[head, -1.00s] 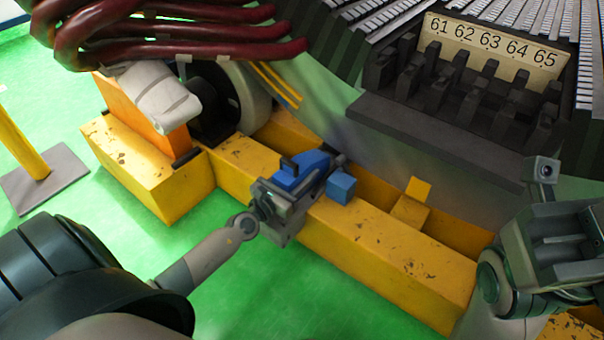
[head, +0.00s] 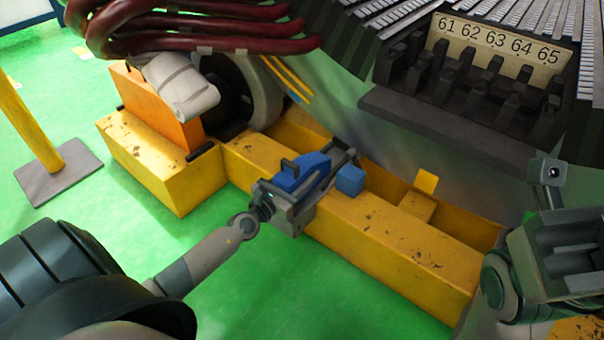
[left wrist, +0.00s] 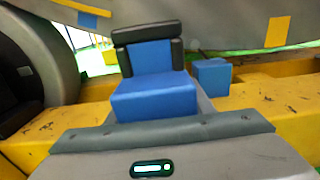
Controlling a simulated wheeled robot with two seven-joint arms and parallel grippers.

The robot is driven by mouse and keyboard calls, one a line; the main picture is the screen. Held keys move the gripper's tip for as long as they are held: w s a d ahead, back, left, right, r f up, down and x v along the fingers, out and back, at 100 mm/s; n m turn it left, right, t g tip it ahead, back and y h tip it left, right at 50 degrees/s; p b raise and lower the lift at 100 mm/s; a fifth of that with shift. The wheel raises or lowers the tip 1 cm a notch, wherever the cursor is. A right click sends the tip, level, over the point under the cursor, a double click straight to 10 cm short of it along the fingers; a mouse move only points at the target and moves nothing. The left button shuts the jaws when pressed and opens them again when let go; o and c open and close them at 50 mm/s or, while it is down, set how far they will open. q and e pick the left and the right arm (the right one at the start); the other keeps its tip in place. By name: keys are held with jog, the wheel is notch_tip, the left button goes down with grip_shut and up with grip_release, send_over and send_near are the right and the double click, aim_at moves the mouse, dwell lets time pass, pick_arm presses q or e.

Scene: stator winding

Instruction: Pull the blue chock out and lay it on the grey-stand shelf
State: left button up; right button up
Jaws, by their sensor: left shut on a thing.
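The blue chock (head: 309,171) with a dark handle sits between the fingers of my left gripper (head: 333,163), above the yellow beam (head: 400,252). The left gripper is shut on it. In the left wrist view the chock (left wrist: 153,88) fills the middle, with dark finger pads at its far end. A smaller blue block (head: 350,180) lies on the beam just right of the gripper; it also shows in the left wrist view (left wrist: 211,76). My right gripper (head: 560,225) is at the right edge, empty; its jaw gap is unclear. No grey-stand shelf can be made out.
The large grey stator (head: 370,130) rises behind the beam. An orange chock (head: 155,105) stands beside a dark roller (head: 225,95) at left. Dark red cables (head: 200,28) hang above. Green floor lies open in front. A yellow post (head: 28,125) stands far left.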

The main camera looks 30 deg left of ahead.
pick_arm(q)
jog(key=o, duration=1.6)
jog(key=shift+s, duration=0.15)
jog(key=s+a, duration=0.1)
jog(key=s, duration=1.6)
jog(key=shift+a, duration=0.3)
jog(key=shift+c, duration=0.6)
